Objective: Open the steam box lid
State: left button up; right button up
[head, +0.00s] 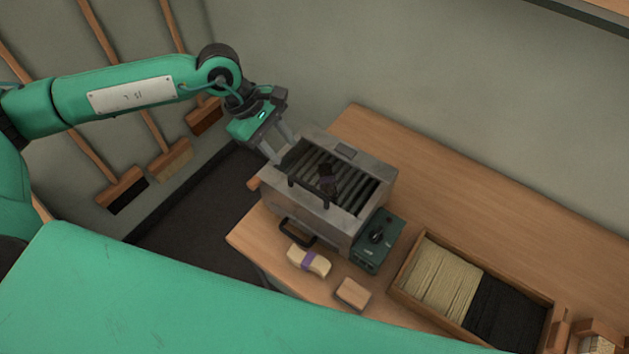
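The steam box (372,191) is a grey metal box on the wooden bench. Slats and a dark object show within its top frame; I cannot tell whether this is an open top or part of the lid. A dark bar handle stands along the top's near side, and another dark handle (298,233) is on the front. My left gripper (279,146) is at the box's far left corner, pointing down at it, with its two grey fingers apart. I cannot tell whether they touch the box. My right gripper is out of view.
A green control unit (371,251) with a dark knob adjoins the box. A pale bundle with a purple band (309,261) and a wooden block (353,293) lie in front. A divided tray (399,275) holds pale and black bristles. Brushes hang on the left wall.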

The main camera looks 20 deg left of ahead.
pick_arm(q)
jog(key=p, duration=0.5)
send_near(309, 186)
jog(key=x, duration=0.7)
jog(key=shift+d+f+p, duration=0.25)
jog(key=shift+f+p, duration=0.05)
jog(key=shift+f, duration=0.15)
grip_shut()
